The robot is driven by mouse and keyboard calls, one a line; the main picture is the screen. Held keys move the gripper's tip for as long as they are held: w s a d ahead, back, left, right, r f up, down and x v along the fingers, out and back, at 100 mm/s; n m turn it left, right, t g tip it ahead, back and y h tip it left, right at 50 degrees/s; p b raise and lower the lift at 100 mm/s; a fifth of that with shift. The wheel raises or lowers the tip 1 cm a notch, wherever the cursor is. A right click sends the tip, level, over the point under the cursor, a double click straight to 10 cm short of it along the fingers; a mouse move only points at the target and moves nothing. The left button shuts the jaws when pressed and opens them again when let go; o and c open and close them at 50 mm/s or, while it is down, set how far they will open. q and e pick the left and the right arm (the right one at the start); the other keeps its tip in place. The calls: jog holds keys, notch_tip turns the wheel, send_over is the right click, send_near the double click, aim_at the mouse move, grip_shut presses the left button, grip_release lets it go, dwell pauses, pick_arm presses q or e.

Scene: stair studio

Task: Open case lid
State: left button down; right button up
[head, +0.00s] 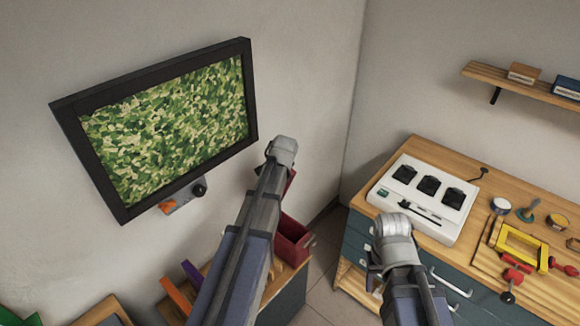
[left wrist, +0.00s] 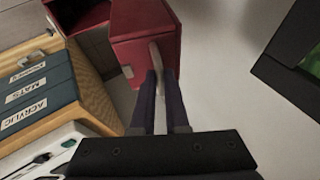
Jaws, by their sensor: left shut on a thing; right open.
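The red case (head: 294,243) stands on a low cabinet in the head view, its open inside partly showing and my left arm hiding its left part. A strip of red shows above it beside my left arm; in the left wrist view a red lid panel (left wrist: 138,27) appears raised from the dark-inside case (left wrist: 85,17). My left gripper (left wrist: 160,72) is shut on a thin light tab (left wrist: 155,52) at the lid's edge. In the head view the left fingers are hidden behind the arm. My right gripper (head: 377,283) is open, in front of the workbench drawers.
A wooden workbench (head: 413,151) on the right carries a white console (head: 456,213), a yellow frame (head: 522,244) and small tools. A framed camouflage panel (head: 165,130) hangs on the left wall. A shelf (head: 492,78) is at upper right. Bare floor (head: 322,250) lies between cabinet and bench.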

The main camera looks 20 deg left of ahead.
pick_arm(q)
jog(key=w+a+r+h+p, duration=0.2)
jog(key=w+a+p, duration=0.1)
jog(key=a, duration=0.5)
jog(key=shift+a+r+g, duration=0.35)
jog(key=shift+r+g, duration=0.05)
pick_arm(e)
jog(key=shift+r, duration=2.2)
pick_arm(q)
jog(key=c, duration=0.9)
grip_release()
jog(key=shift+d, duration=0.1)
